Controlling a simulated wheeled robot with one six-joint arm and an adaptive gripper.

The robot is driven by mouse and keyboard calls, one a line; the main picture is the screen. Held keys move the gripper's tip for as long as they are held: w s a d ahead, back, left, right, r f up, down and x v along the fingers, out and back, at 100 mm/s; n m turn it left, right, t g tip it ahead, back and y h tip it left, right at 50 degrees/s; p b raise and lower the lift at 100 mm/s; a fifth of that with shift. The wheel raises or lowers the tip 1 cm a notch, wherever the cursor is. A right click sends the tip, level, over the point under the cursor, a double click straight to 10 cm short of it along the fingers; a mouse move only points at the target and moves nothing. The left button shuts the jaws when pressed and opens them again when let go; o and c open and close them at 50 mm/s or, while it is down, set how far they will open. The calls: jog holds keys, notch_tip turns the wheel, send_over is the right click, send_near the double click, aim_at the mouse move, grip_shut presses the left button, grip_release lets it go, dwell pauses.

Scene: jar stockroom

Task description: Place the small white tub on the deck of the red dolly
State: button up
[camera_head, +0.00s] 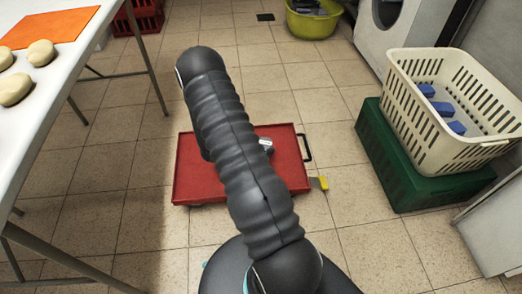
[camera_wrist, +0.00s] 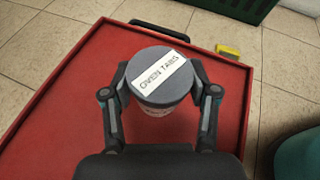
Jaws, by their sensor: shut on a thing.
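The small white tub (camera_wrist: 160,106) has a grey lid with a white label reading "OVEN TABS". In the wrist view my gripper (camera_wrist: 160,92) is shut on it, with one finger on each side. The red dolly (camera_head: 190,180) stands on the tiled floor in the head view, with a black handle on its right side. Its flat red deck (camera_wrist: 65,115) fills much of the wrist view under and around the tub. I cannot tell whether the tub's base touches the deck. In the head view my arm hides the middle of the dolly and most of my gripper.
A green crate (camera_head: 385,165) with a cream basket (camera_head: 480,150) on it stands right of the dolly. A yellow item (camera_head: 323,183) lies by the dolly's right edge. A white table (camera_head: 60,60) with dough rounds is at left. The deck around the tub looks clear.

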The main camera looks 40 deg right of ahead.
jog(key=w+f, duration=0.1)
jog(key=w+d+f, duration=0.1)
jog(key=shift+w+d, duration=0.1)
jog(key=shift+w, duration=0.3)
jog(key=shift+f, duration=1.9)
jog(key=shift+f+b, duration=0.15)
jog(key=shift+b, duration=0.25)
jog(key=o, duration=1.3)
jog(key=shift+o, duration=0.2)
